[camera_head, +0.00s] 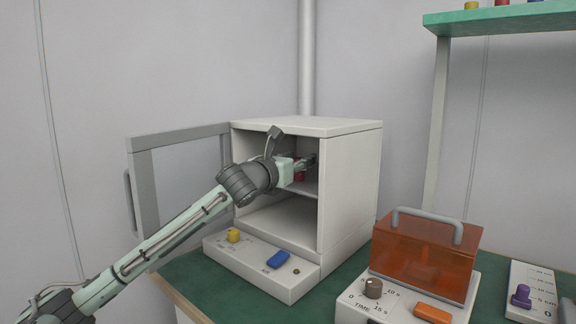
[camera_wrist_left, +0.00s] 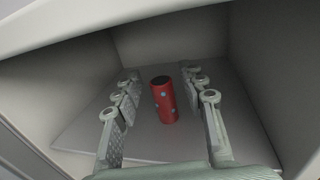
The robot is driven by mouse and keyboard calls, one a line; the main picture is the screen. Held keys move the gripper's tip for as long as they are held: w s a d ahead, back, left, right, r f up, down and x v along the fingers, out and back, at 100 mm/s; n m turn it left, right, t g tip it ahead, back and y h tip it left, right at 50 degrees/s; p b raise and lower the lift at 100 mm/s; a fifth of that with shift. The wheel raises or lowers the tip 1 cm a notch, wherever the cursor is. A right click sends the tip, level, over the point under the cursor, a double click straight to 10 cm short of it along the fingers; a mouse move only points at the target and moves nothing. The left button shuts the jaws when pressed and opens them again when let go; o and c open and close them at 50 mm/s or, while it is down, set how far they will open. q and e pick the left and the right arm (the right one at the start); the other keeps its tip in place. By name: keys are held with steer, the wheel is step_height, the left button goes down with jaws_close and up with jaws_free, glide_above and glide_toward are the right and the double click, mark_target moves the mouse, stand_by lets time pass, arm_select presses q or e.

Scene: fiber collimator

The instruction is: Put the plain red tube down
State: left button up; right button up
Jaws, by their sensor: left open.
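The red tube (camera_wrist_left: 164,100) stands upright on the shelf (camera_wrist_left: 140,146) inside the white cabinet; it has a dark top and several small pale-blue spots on its side. My left gripper (camera_wrist_left: 162,88) is open, with its fingers on either side of the tube and a visible gap on both sides. In the head view, my left gripper (camera_head: 306,163) reaches through the open front of the cabinet (camera_head: 350,190). The tube (camera_head: 299,176) shows there only as a small red patch, mostly hidden. My right gripper is not in view.
The cabinet's glazed door (camera_head: 185,178) stands open to the left. A yellow knob (camera_head: 233,235) and blue switch (camera_head: 278,259) are on the cabinet's front panel. An orange-covered device (camera_head: 425,252) stands to the right on the green bench. A green shelf (camera_head: 510,18) hangs upper right.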

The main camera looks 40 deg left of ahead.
arm_select(q)
steer(key=s+d+b, duration=0.1)
steer(key=s+b, duration=0.2)
steer(key=s, duration=0.8)
steer(key=shift+s+d, duration=0.15)
steer(key=shift+d, duration=0.2)
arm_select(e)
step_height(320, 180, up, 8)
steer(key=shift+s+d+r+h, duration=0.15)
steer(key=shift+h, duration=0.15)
arm_select(q)
steer(key=shift+c, duration=0.2)
